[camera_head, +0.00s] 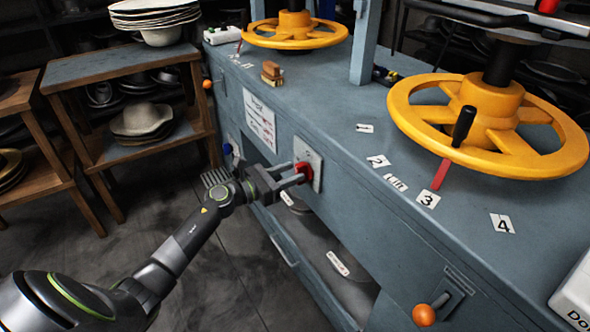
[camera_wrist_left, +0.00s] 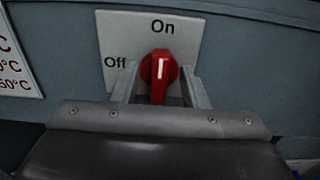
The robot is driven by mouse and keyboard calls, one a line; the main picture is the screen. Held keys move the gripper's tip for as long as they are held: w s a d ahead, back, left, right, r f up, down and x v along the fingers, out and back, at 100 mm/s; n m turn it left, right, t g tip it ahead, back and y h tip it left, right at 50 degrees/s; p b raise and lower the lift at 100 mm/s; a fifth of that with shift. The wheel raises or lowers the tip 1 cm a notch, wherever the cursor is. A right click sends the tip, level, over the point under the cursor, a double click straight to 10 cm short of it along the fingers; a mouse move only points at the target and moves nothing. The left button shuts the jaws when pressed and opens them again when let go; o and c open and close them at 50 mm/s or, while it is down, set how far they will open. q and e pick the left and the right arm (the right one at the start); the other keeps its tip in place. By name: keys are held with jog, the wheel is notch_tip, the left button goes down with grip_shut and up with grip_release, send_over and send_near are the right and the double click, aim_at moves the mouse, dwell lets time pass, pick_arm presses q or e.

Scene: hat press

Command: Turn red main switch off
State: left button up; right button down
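The red main switch (camera_head: 304,170) is on a light plate (camera_head: 311,155) on the blue-grey cabinet front. In the left wrist view the red knob (camera_wrist_left: 158,78) has its white mark pointing up toward "On"; "Off" is printed at the plate's left. My left gripper (camera_head: 300,173) is at the switch, with its fingers open on either side of the knob. In the left wrist view a finger (camera_wrist_left: 160,92) shows on each side, with gaps visible beside the knob. My right gripper is not seen in either view.
Yellow handwheels (camera_head: 487,125) stand on the cabinet top. An orange knob (camera_head: 424,315) sits at the lower right of the front. A wooden shelf with hats (camera_head: 142,119) stands to the left. An open lower compartment (camera_head: 330,265) lies below the switch.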

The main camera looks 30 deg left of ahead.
pick_arm(q)
jog(key=shift+x, duration=0.95)
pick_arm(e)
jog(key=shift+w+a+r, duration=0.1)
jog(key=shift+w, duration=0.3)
pick_arm(q)
grip_shut()
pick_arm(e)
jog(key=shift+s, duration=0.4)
